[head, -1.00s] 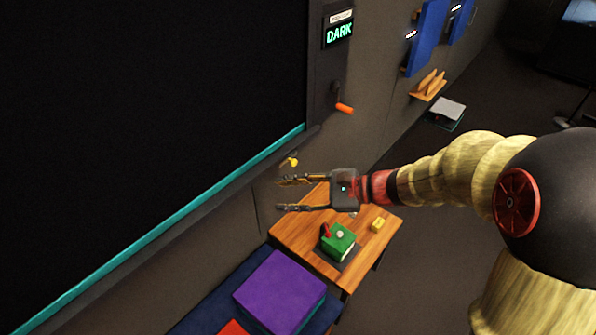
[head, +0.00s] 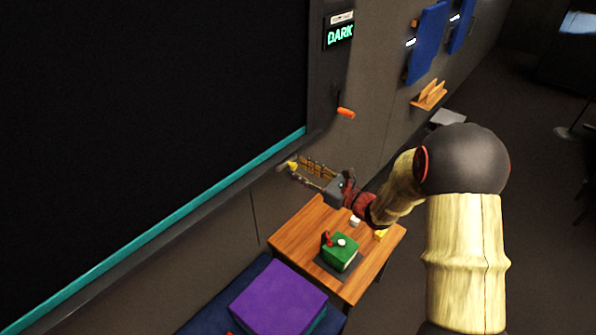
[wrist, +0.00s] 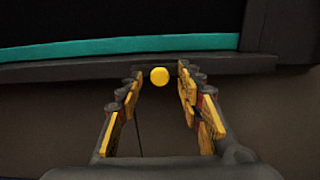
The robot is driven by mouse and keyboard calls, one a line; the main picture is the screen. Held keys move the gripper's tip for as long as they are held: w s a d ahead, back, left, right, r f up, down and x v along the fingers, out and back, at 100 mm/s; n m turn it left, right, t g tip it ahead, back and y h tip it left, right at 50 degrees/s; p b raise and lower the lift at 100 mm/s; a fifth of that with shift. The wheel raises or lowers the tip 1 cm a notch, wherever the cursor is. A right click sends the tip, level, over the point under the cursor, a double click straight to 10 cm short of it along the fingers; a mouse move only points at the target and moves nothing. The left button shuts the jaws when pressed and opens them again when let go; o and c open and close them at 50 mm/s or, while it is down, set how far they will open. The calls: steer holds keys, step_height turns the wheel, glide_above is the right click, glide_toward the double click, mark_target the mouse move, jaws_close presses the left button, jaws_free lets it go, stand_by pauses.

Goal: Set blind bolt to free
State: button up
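A small yellow knob (head: 292,165) sits just under the lower edge of the dark window frame on the wall; I take it for the blind bolt. In the wrist view the round yellow knob (wrist: 159,76) shows at the far end of the gap between my fingers. My gripper (head: 306,169) is open, its fingertips close to the knob. In the wrist view my gripper (wrist: 158,80) has one finger on each side of the knob with space between; I cannot tell whether the tips reach past it.
An orange-handled crank (head: 345,112) is on the frame's right side, below a sign (head: 340,36) reading DARK. A wooden table (head: 292,240) with a green box (head: 340,252) stands below my gripper. A purple cushion (head: 278,296) is nearby. A teal strip (head: 200,203) edges the window.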

steer(key=shift+w+a, duration=0.5)
steer(key=shift+a, duration=0.05)
steer(key=c, duration=0.3)
jaws_close()
steer(key=shift+d, duration=0.1)
stand_by(0.3)
